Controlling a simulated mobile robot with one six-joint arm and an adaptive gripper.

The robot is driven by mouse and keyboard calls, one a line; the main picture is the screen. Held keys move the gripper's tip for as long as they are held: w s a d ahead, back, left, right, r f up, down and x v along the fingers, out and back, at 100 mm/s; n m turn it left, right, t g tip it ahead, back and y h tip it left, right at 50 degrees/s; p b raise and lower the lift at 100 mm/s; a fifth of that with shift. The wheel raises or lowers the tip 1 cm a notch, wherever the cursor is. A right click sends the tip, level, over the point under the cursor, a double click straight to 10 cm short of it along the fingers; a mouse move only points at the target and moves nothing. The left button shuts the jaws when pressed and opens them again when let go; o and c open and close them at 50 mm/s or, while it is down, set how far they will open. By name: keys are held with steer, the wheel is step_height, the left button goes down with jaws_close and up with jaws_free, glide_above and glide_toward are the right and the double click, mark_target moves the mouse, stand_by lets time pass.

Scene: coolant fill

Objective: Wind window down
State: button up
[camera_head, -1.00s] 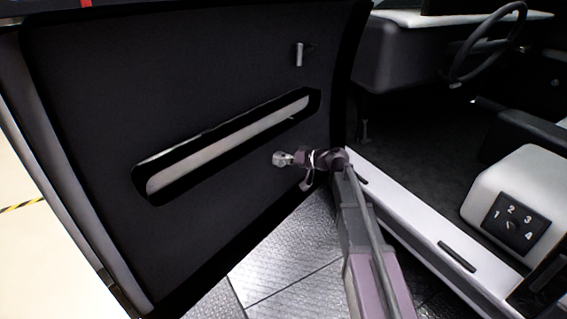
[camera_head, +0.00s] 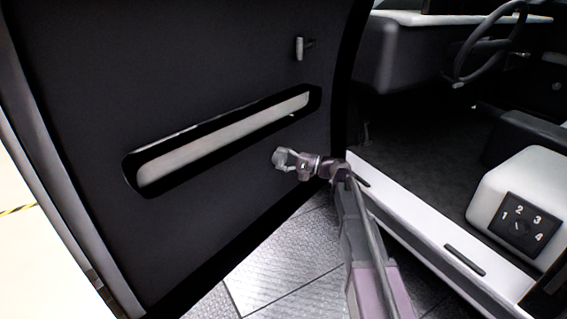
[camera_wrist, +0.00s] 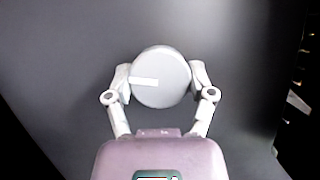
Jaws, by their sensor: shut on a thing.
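The window winder knob (camera_wrist: 164,88) is a round grey disc with a white bar mark, on the inner face of the open car door (camera_head: 80,90). In the wrist view the bar lies almost level, pointing left from the disc's middle. My gripper (camera_head: 284,160) is shut on the knob, with one finger against each side; it also shows in the wrist view (camera_wrist: 160,86). In the head view the knob is small and partly hidden by the fingers. The window glass is not clearly in view.
A long pale armrest recess (camera_head: 220,140) runs along the door left of my gripper. A small door handle (camera_head: 301,48) sits above. The sill (camera_head: 450,250), a numbered seat-side panel (camera_head: 521,222) and the steering wheel (camera_head: 490,45) are to the right.

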steer(key=shift+w+m, duration=0.2)
steer(key=shift+m, duration=0.2)
steer(key=o, duration=1.1)
steer(key=shift+s, duration=0.1)
